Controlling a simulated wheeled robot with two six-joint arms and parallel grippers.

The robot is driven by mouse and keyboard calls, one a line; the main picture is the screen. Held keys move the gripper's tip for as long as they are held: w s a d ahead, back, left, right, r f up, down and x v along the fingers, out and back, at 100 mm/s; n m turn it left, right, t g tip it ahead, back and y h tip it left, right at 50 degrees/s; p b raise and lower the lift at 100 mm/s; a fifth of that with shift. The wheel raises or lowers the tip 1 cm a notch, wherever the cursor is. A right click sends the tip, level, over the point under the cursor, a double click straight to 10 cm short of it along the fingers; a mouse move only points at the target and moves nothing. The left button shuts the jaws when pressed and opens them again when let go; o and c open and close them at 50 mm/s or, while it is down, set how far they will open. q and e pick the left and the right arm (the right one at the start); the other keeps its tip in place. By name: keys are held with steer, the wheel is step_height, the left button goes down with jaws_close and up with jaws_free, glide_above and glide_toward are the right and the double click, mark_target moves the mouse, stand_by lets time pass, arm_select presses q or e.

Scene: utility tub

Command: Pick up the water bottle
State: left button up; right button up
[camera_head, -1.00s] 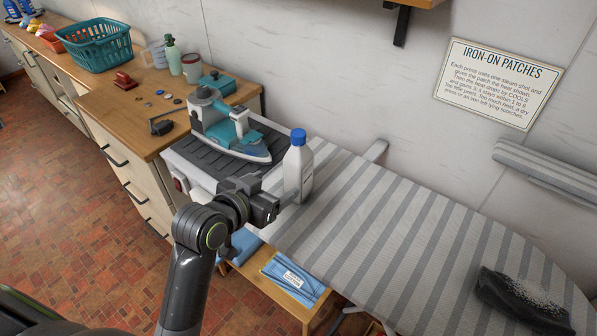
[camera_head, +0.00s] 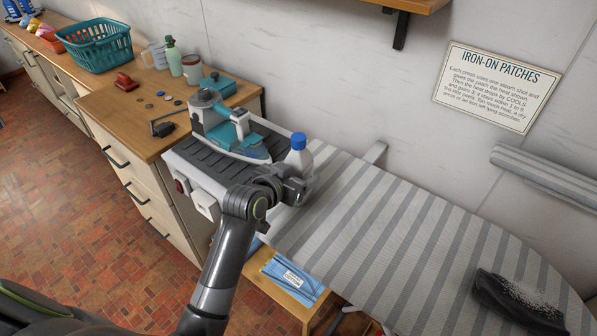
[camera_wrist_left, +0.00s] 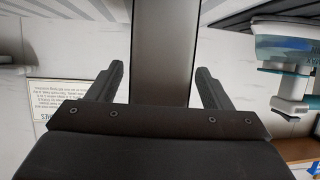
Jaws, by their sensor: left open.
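The white water bottle (camera_head: 299,160) with a blue cap stands upright near the left end of the striped ironing board (camera_head: 400,215). My left gripper (camera_head: 296,188) is open at the bottle's lower body and hides that part. I cannot tell whether both fingers flank the bottle or touch it. In the left wrist view the two fingers (camera_wrist_left: 158,88) are spread apart; the bottle cannot be clearly made out there. My right gripper is not in view.
A teal and white steam iron (camera_head: 228,130) rests on a grey ribbed stand close to the left of the bottle. A wooden counter (camera_head: 140,120) holds a teal basket (camera_head: 98,48), and several small items. A dark cloth with white grains (camera_head: 515,302) lies at the board's right end.

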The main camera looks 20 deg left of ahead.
arm_select(q)
steer(key=shift+w+d+f, duration=0.15)
steer(key=shift+w+f, duration=0.1)
steer(key=shift+w, duration=0.3)
steer(key=c, duration=1.3)
